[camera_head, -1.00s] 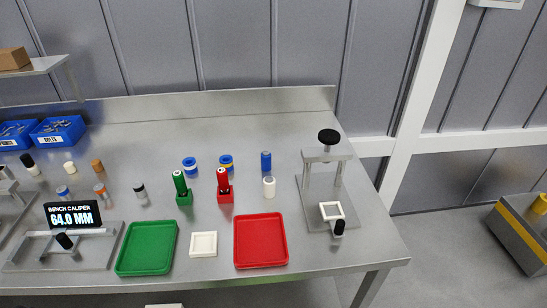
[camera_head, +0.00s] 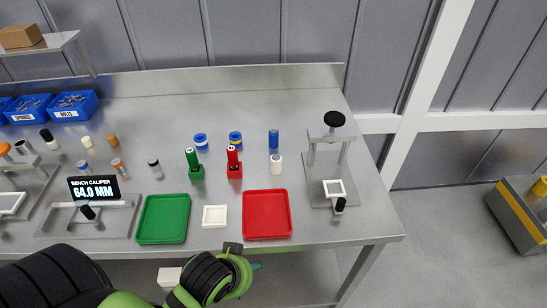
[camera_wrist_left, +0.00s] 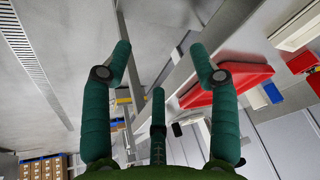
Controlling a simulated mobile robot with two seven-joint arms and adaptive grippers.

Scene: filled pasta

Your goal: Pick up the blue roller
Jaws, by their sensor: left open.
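The blue roller (camera_head: 273,139) stands upright at the back right of the steel bench, behind a white roller (camera_head: 276,164). My left gripper (camera_head: 252,267) is in front of the bench, near its front edge and below the red tray (camera_head: 266,214), well apart from the blue roller. In the left wrist view its teal fingers (camera_wrist_left: 160,48) are spread open with nothing between them. That view also shows the red tray (camera_wrist_left: 225,85) and small blue pieces on the right; I cannot tell whether one is the blue roller. My right gripper is out of view.
A press-like stand (camera_head: 331,153) is on the right. A green tray (camera_head: 163,218) and a white square dish (camera_head: 214,216) lie in front.

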